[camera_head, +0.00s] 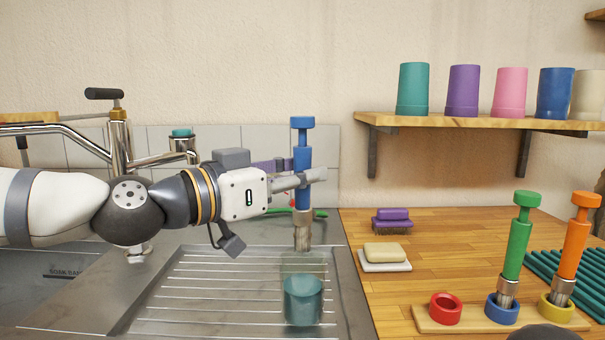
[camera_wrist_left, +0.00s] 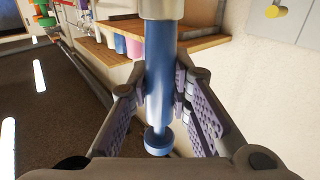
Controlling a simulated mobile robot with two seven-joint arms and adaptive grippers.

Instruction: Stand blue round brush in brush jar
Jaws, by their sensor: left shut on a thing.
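The blue round brush (camera_head: 303,160) is upright, blue handle on top and metal ferrule with bristles at the bottom. My left gripper (camera_head: 305,178) is shut around its handle; in the left wrist view the handle (camera_wrist_left: 160,85) runs between the two finger pads. A teal see-through jar (camera_head: 303,302), which looks like the brush jar, stands on the metal drainboard (camera_head: 220,290). My right gripper is not in view.
A wooden rack (camera_head: 468,322) holds a green brush (camera_head: 517,245) and an orange brush (camera_head: 575,240); its red ring (camera_head: 446,308) is empty. A soap dish (camera_head: 385,265) and purple scrub brush (camera_head: 391,221) lie on the counter. Several cups stand on the shelf (camera_head: 465,121). The tap (camera_head: 120,140) is behind my left arm.

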